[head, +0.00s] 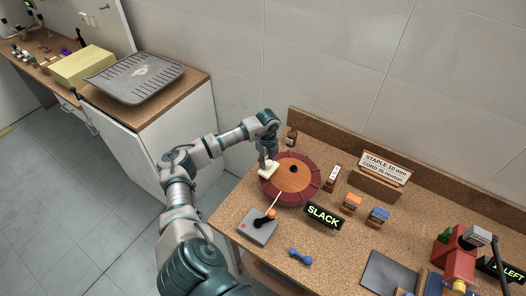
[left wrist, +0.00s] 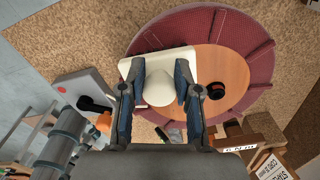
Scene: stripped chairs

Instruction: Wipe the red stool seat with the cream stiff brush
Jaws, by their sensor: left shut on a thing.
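The round red stool seat (head: 312,184) lies on the cork-topped bench, with a wooden disc in its middle and a dark round piece at the centre. It also fills much of the left wrist view (left wrist: 258,42). My left gripper (head: 267,161) points down over the seat's left part and is shut on the cream stiff brush (head: 267,172). In the left wrist view the brush shows a rounded grip (left wrist: 160,90) between the fingers and a flat cream block below, overlapping the seat's rim and wood. Whether its underside touches the seat is hidden. My right gripper is not in view.
A grey joystick box (head: 256,229) and a SLACK sign (head: 323,216) stand just in front of the seat. A brown bottle (head: 291,138) is behind it. Orange (head: 351,202) and blue (head: 378,216) boxes stand to the right. A blue dumbbell-shaped piece (head: 300,257) lies near the front.

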